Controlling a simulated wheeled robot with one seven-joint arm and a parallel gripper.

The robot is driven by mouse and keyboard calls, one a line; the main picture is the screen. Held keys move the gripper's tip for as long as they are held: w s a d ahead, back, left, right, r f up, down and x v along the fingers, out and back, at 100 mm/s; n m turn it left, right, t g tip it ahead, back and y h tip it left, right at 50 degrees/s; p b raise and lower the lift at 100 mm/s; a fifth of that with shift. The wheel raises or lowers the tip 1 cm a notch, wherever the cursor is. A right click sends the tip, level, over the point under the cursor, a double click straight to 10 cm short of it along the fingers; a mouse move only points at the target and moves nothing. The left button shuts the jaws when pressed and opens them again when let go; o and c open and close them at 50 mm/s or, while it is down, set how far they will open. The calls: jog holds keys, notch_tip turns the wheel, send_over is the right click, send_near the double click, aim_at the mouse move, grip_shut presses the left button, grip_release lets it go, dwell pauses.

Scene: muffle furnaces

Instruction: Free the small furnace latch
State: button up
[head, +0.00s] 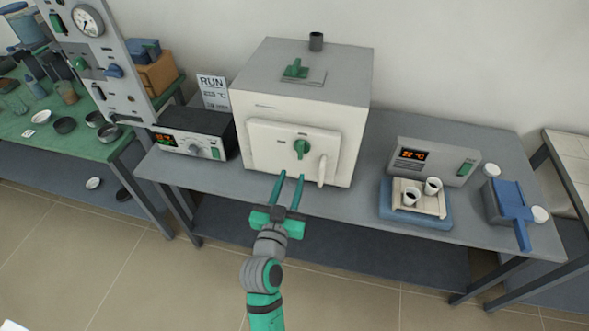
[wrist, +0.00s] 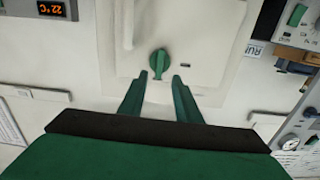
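The small furnace (head: 300,110) is a cream box with a grey top, standing on the grey bench. Its closed-looking door (head: 270,138) carries a green latch knob (head: 302,148) and a pale vertical handle (head: 321,170). In the wrist view the latch (wrist: 159,62) is just beyond my fingertips, and the door handle (wrist: 128,25) is beside it. My gripper (head: 288,176) is in front of the lower part of the door. In the wrist view its two green fingers (wrist: 160,78) are apart with nothing between them. I cannot tell whether a fingertip touches the latch.
A controller box (head: 190,135) and a RUN sign (head: 213,92) stand left of the furnace. To the right are a display unit (head: 430,160), a blue tray (head: 397,212) with two cups, and a blue dustpan-like piece (head: 508,203). Bare bench (head: 352,205) lies between the furnace and tray.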

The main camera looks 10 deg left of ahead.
jog(key=shift+s, duration=0.9)
jog(key=s+d+f+n+g+y, duration=0.1)
jog(key=s+d+f, duration=0.2)
jog(key=s+f, duration=0.4)
jog(key=s+d+f+g, duration=0.1)
jog(key=s+d+f, duration=0.3)
jog(key=s, duration=0.6)
jog(key=s+d, duration=0.3)
jog(key=s, duration=0.6)
jog(key=s+d+h, duration=0.1)
jog(key=s+d, duration=0.2)
jog(key=s, duration=0.5)
jog(key=shift+s+m+g, duration=0.3)
jog(key=shift+s+m, duration=0.1)
jog(key=shift+r, duration=0.1)
